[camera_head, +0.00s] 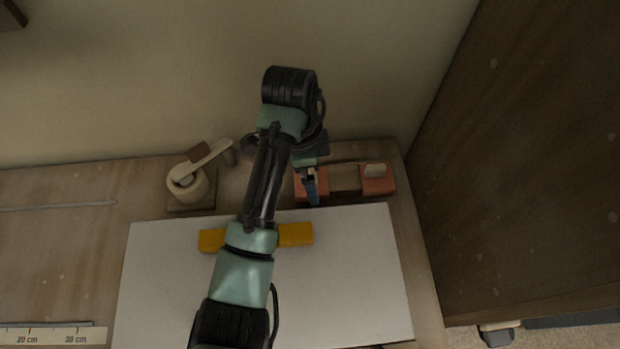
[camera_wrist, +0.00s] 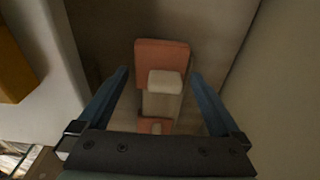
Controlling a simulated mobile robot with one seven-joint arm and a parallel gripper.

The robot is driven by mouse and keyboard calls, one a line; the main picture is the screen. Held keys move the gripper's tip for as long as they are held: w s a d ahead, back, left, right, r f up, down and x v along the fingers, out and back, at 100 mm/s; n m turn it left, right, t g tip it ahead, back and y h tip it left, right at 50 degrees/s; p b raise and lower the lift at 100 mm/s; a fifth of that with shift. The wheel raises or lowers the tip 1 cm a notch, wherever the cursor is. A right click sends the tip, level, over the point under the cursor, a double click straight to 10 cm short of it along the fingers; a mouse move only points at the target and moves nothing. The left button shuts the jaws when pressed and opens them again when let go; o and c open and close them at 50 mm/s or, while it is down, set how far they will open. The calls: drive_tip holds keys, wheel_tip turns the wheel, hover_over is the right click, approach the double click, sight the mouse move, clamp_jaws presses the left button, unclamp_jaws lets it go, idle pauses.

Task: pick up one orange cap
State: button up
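Two orange caps sit at the ends of a beige block (camera_head: 345,178) near the back edge of the table. The right orange cap (camera_head: 384,187) has a small pale block (camera_head: 375,170) on top. The left orange cap (camera_head: 321,175) is partly covered by my gripper (camera_head: 312,192). In the wrist view, the far orange cap (camera_wrist: 160,49) and the pale block (camera_wrist: 165,85) show between my fingers, and the near orange cap (camera_wrist: 146,125) is partly hidden. My gripper (camera_wrist: 160,73) is open, with its blue fingers apart and nothing held.
A white board (camera_head: 350,290) covers the table's middle, with a yellow block (camera_head: 296,234) on it behind my arm. A wooden stand with a lever (camera_head: 188,185) is at the back left. A dark wooden panel (camera_head: 530,160) rises at right. The left table is mostly clear.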

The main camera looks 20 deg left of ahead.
drive_tip(key=c, duration=1.4)
